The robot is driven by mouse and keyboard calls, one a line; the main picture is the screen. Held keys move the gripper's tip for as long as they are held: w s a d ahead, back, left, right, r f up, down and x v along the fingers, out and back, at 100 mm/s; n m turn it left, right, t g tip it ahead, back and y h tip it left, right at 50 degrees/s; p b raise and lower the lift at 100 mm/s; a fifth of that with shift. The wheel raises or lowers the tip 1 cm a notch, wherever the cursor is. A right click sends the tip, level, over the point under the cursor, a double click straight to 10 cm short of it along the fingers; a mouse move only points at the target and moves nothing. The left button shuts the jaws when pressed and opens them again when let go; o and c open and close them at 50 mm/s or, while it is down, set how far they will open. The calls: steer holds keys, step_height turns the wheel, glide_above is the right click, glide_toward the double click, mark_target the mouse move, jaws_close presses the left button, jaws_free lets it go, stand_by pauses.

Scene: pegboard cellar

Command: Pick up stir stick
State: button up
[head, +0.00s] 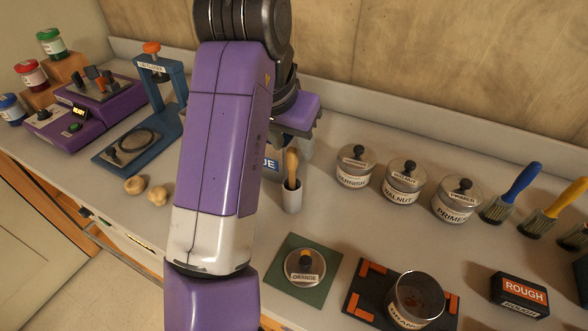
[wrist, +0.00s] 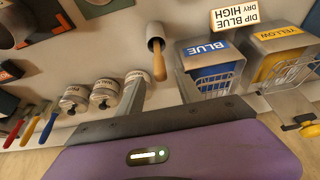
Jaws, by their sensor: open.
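The wrist view also shows the stick (wrist: 159,66) leaning out of the cup (wrist: 155,33). My gripper (wrist: 160,76) is open and empty. In the wrist view the stick's end lies between the two fingers in the picture; I cannot tell how far it is from them.
Labelled lidded tins (head: 355,167) stand right of the cup, with brushes (head: 515,193) beyond. In the wrist view a blue-fronted tank (wrist: 210,62) and a yellow one (wrist: 283,50) stand close beside the cup. An orange-labelled lid (head: 305,264) lies on a green mat in front.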

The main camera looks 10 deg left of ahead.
mark_target(295, 162)
steer(key=x, duration=0.6)
steer(key=shift+s+a+f, duration=0.2)
steer(key=shift+f, duration=0.3)
steer(key=shift+c, duration=0.4)
jaws_close()
